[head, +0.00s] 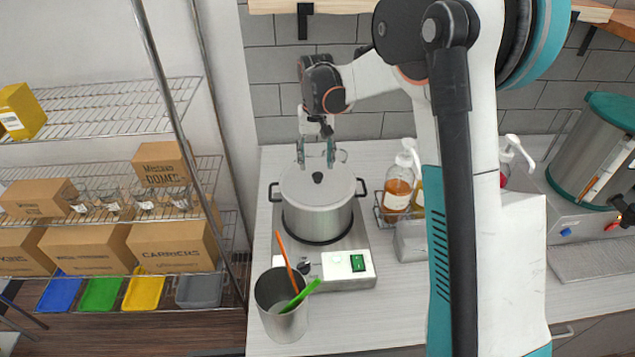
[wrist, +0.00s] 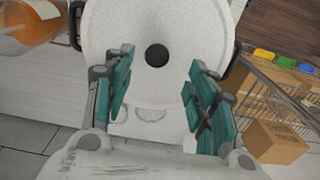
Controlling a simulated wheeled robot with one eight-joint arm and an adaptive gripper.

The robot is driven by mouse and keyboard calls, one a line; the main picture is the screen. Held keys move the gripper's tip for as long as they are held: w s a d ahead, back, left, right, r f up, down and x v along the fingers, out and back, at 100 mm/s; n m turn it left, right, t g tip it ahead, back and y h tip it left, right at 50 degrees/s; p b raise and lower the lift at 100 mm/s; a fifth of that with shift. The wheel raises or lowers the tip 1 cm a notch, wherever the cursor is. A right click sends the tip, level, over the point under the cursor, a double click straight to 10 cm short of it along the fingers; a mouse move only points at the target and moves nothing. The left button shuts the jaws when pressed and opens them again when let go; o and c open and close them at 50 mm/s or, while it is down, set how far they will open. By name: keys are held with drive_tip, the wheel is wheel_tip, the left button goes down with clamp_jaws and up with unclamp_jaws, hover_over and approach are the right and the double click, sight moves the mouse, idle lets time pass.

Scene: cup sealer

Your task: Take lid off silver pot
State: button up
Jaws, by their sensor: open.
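The silver pot (head: 318,219) stands upright on a hot plate in the head view, with black handles on both sides. Its lid (head: 301,190) is on it and has a black knob (head: 318,177) in the middle. My gripper (head: 322,160) is above the far part of the lid, pointing down, its fingers spread and empty. In the wrist view the pale lid (wrist: 200,25) and its dark knob (wrist: 157,55) lie beyond and between the open fingers of my gripper (wrist: 160,75). I see no contact with the knob.
A metal cup (head: 282,307) with orange and green utensils stands in front. Sauce bottles (head: 398,188) stand right of the pot. A wire shelf with boxes (head: 175,245) is at left. Some counter (head: 385,300) is clear.

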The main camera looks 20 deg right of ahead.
sight(318, 175)
drive_tip(key=f, duration=0.5)
drive_tip(key=shift+d+p, duration=0.2)
drive_tip(key=shift+p, duration=0.1)
clamp_jaws()
